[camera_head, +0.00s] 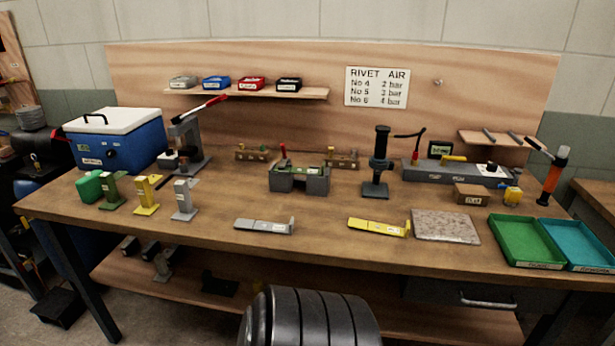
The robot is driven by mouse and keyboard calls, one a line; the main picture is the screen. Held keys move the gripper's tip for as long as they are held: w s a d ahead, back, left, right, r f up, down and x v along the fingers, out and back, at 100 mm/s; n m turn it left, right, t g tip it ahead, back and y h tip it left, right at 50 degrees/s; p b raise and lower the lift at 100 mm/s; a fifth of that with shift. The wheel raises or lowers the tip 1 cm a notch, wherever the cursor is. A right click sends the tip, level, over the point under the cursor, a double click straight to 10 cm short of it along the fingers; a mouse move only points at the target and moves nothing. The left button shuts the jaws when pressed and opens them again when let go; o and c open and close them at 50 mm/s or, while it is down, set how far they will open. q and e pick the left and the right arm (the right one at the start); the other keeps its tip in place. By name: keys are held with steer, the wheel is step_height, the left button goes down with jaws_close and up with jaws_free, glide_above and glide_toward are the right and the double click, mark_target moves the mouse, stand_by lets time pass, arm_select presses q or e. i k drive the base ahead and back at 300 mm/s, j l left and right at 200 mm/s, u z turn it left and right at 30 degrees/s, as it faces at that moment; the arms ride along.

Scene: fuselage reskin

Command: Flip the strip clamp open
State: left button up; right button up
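No part is labelled legibly as the strip clamp. A grey block fixture (300,181) stands mid-bench with a green strip (308,170) along its top. A small red-handled lever (283,152) stands roughly upright at its left end; I cannot tell whether it is clamped or open. A long grey bench unit (455,173) at the back right has a taller lever with a red grip (418,142), also raised. Neither of my grippers is in view.
A grey press with a red-tipped lever (184,140) and a black microscope-like stand (377,165) flank the fixture. Grey (262,226) and yellow (375,227) flat tools lie in front. Green (522,242) and teal (580,246) trays sit right. The bench (240,205) is clear just before the fixture.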

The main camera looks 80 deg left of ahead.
mark_target(283, 161)
steer(key=u, duration=2.5)
steer(key=k+j, duration=0.05)
